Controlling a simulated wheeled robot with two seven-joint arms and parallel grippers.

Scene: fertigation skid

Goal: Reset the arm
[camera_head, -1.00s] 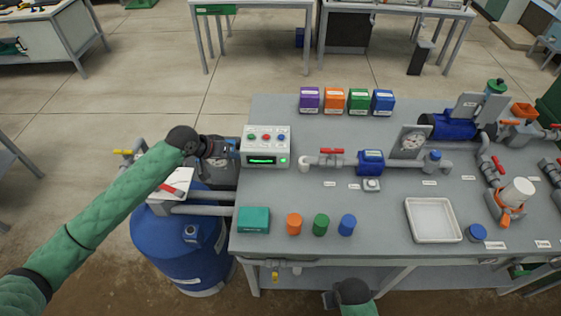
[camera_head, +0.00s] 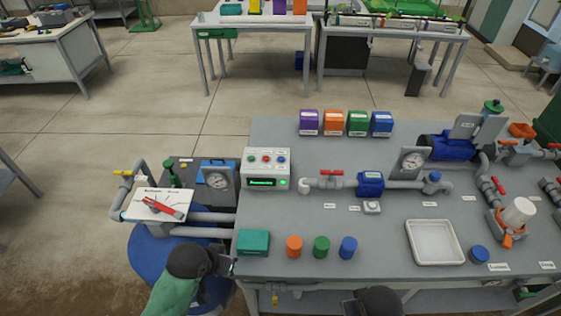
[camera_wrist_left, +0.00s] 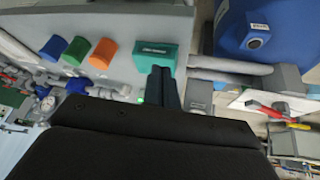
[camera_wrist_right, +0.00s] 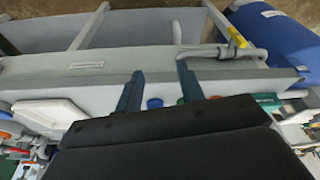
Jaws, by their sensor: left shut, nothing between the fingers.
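My left arm comes in low at the left in the head view. Its gripper (camera_head: 228,265) is by the skid table's front left corner, near the teal box (camera_head: 253,242) and above the blue tank (camera_head: 165,252). In the left wrist view its fingers (camera_wrist_left: 163,85) are together with nothing between them, in front of the teal box (camera_wrist_left: 155,52). My right gripper (camera_head: 350,306) shows only partly at the bottom edge of the head view. In the right wrist view its two fingers (camera_wrist_right: 160,88) stand apart and empty by the table's front edge.
The table (camera_head: 290,212) holds orange, green and blue caps, a white tray (camera_head: 435,242), a control box (camera_head: 266,169) and pipework with a red-handled valve (camera_head: 332,175). A panel with a red lever (camera_head: 160,206) and pipes stand above the tank.

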